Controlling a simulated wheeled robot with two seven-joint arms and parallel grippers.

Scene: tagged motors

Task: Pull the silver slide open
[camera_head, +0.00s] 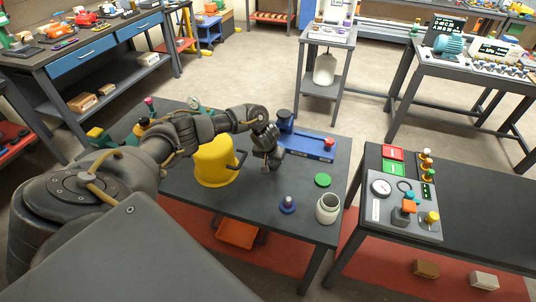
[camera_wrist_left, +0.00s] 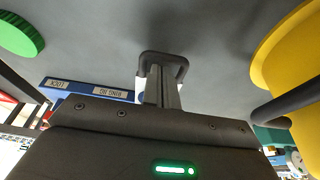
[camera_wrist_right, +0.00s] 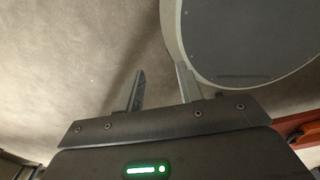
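I cannot clearly make out a silver slide in any view. A blue fixture (camera_head: 304,143) with a red knob (camera_head: 329,142) lies at the back right of the near table; part of it, with two white labels, shows in the left wrist view (camera_wrist_left: 88,88). My left gripper (camera_head: 272,160) is low over the table, just left of the fixture's front. Its fingers (camera_wrist_left: 163,85) are together, with their tips at a small dark rounded piece (camera_wrist_left: 163,58); I cannot tell whether they hold it. My right gripper (camera_wrist_right: 160,88) is open and empty, outside the head view.
A yellow can (camera_head: 214,162) stands close left of my left gripper. A green disc (camera_head: 323,180), a blue-based peg (camera_head: 287,204) and a pale jar (camera_head: 327,208) are at the table's front right. A control panel (camera_head: 380,215) sits on the right table. A round grey edge (camera_wrist_right: 172,35) is near my right gripper.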

